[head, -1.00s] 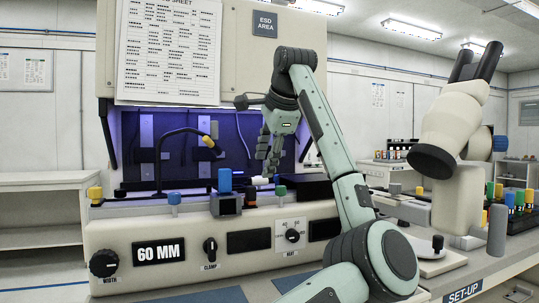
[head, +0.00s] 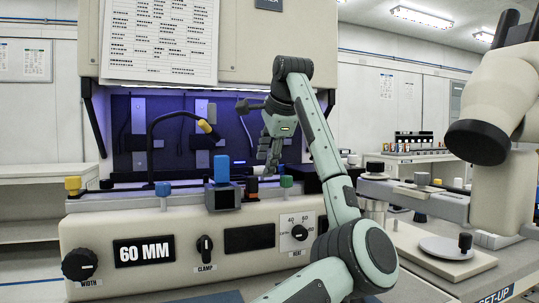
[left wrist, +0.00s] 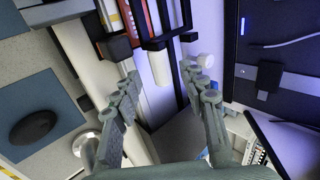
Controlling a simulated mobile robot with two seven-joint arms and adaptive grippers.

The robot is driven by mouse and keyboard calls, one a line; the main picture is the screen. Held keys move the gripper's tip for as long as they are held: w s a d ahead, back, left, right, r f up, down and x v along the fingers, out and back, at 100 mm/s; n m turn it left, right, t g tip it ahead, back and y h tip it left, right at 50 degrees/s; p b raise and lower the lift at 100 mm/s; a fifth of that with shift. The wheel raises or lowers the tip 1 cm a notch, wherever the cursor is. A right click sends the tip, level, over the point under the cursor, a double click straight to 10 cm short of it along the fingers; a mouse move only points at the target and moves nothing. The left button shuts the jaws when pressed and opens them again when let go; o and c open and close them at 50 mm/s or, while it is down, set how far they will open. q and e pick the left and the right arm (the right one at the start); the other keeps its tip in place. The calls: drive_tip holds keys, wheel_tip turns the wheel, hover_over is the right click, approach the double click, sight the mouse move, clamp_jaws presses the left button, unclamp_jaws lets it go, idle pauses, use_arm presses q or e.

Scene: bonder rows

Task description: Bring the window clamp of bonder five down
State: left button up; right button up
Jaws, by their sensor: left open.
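The bonder (head: 75,240) is a cream machine with a "60 MM" display. Its black knob marked CLAMP (head: 205,247) sits on the front panel, its handle roughly upright. No number five is readable on it. I cannot pick out the window clamp itself for sure. My left gripper (head: 268,155) hangs in front of the purple-lit work area, right of the blue-topped block (head: 222,180). In the left wrist view its two fingers (left wrist: 163,108) stand wide apart and empty, near a white cylinder (left wrist: 156,66) under a black frame. My right gripper is not in view.
The WIDTH knob (head: 79,264) and HEAT knob (head: 299,232) flank the clamp knob. A bent black arm with a yellow tip (head: 204,126) stands left of my gripper. A cream microscope (head: 500,105) stands close at the right. Free bench shows at the far left.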

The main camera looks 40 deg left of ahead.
use_arm(q)
drive_tip(key=shift+x, duration=1.1)
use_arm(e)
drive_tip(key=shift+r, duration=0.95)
use_arm(q)
clamp_jaws()
drive_tip(key=shift+r, duration=0.1)
drive_tip(key=shift+b, duration=0.3)
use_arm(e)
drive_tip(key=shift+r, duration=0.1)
use_arm(q)
drive_tip(key=shift+f+b, duration=0.25)
drive_tip(key=shift+b, duration=0.15)
drive_tip(key=f+y+b, duration=0.1)
drive_tip(key=b, duration=0.2)
drive_tip(key=shift+d+f+t, duration=0.15)
drive_tip(key=shift+d+t, duration=0.05)
drive_tip(key=shift+t, duration=0.1)
drive_tip(key=shift+s+f+y, duration=0.1)
drive_tip(key=shift+y, duration=0.2)
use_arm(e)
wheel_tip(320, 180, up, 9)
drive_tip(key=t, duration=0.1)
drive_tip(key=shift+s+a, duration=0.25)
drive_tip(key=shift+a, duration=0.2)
